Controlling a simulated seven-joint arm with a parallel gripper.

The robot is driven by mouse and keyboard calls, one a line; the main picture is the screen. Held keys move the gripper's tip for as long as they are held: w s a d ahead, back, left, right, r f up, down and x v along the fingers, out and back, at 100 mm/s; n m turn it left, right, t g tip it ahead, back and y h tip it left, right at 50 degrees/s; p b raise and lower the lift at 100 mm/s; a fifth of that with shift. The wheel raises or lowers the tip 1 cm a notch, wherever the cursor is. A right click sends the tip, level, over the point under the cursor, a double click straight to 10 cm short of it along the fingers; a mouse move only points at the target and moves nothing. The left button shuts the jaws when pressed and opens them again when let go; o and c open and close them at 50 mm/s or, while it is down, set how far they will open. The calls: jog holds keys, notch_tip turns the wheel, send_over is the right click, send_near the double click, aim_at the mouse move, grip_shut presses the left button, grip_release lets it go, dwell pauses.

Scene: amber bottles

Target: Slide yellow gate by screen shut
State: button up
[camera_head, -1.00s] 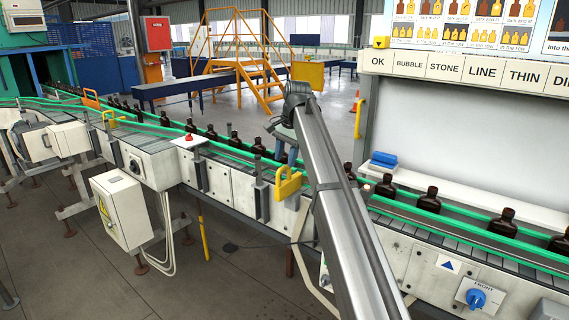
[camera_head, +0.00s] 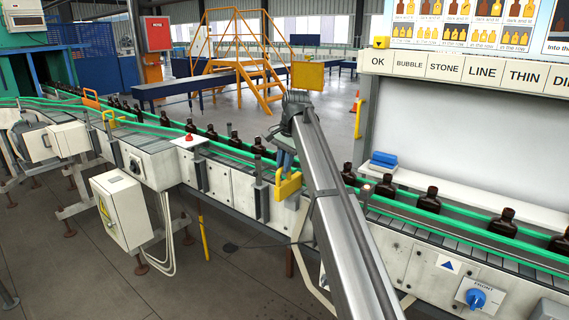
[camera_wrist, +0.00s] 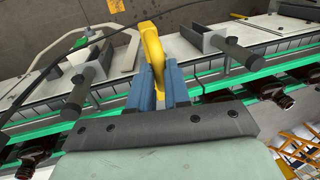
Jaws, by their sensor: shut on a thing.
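The yellow gate by the screen (camera_head: 287,187) is a thick yellow loop at the near side of the conveyor, left of the white screen. In the wrist view the gate (camera_wrist: 153,48) rises between the two blue fingers. My gripper (camera_head: 287,168) is at the top of the gate, and in the wrist view my gripper (camera_wrist: 160,85) is shut on it. The fingers hide the gate's upper part in the head view. I cannot tell how far the gate reaches over the belt.
Dark amber bottles (camera_head: 429,200) stand along the belt between green guide rails (camera_head: 460,226). The white screen (camera_head: 450,130) is at the right. Dark rod clamps (camera_wrist: 85,88) flank the gate.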

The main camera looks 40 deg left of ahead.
grip_shut()
send_over(296, 176)
jog(key=shift+s+a+r, duration=0.1)
jog(key=shift+s+a, duration=0.05)
jog(key=shift+w, duration=0.35)
jog(key=shift+o, duration=1.7)
grip_release()
jog(key=shift+w, duration=0.1)
jog(key=o, duration=0.3)
